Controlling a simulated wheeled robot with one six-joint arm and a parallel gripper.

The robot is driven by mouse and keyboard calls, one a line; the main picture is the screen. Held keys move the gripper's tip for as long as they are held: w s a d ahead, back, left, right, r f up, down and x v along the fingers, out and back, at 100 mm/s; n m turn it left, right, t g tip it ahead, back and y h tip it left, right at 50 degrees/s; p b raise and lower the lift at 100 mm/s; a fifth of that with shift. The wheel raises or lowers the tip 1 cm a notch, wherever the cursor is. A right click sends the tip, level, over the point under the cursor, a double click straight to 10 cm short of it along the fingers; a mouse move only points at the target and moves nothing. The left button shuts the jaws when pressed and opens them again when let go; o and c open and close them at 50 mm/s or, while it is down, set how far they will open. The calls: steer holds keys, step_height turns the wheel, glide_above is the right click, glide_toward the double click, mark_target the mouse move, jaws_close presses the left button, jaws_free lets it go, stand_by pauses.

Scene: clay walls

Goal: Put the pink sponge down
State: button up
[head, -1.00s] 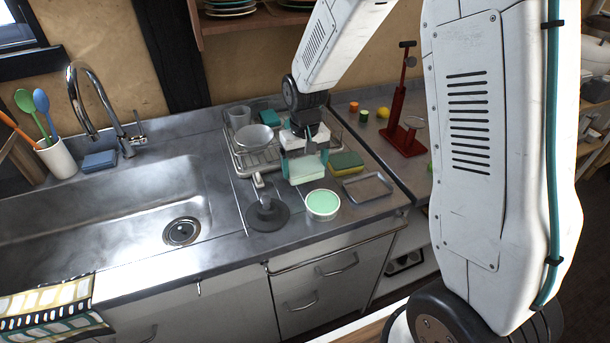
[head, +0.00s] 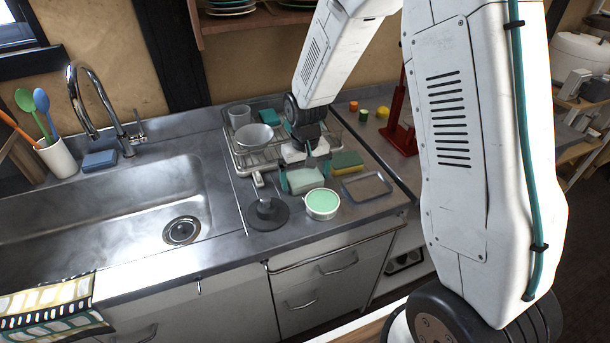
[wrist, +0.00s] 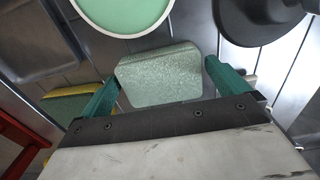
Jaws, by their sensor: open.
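No pink sponge shows in these frames. A pale green sponge (head: 305,181) is at my gripper, on or just above the steel counter; in the wrist view this sponge (wrist: 160,76) lies between the fingertips. My gripper (head: 306,175) points down with its teal fingers open. In the wrist view, the gripper (wrist: 160,85) has a finger on each side of the sponge, with a narrow gap at the right; contact at the left is hard to tell.
A green-filled tub (head: 322,204) and a dark round-based stand (head: 267,213) are close in front. A yellow-green sponge (head: 347,160) and a shallow metal tray (head: 367,187) are to the right. A dish rack (head: 245,160) stands behind left, the sink (head: 120,205) farther left.

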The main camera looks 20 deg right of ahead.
mark_target(305, 178)
step_height(305, 178, up, 12)
steer(key=s+d+r, duration=0.1)
steer(key=s+r, duration=0.6)
steer(key=s+d+r, duration=0.1)
steer(key=s+r, duration=0.2)
steer(key=s, duration=0.8)
steer(key=s+d+r+t, duration=0.1)
steer(key=s+r, duration=0.2)
steer(key=s, duration=0.8)
steer(key=shift+s, duration=0.4)
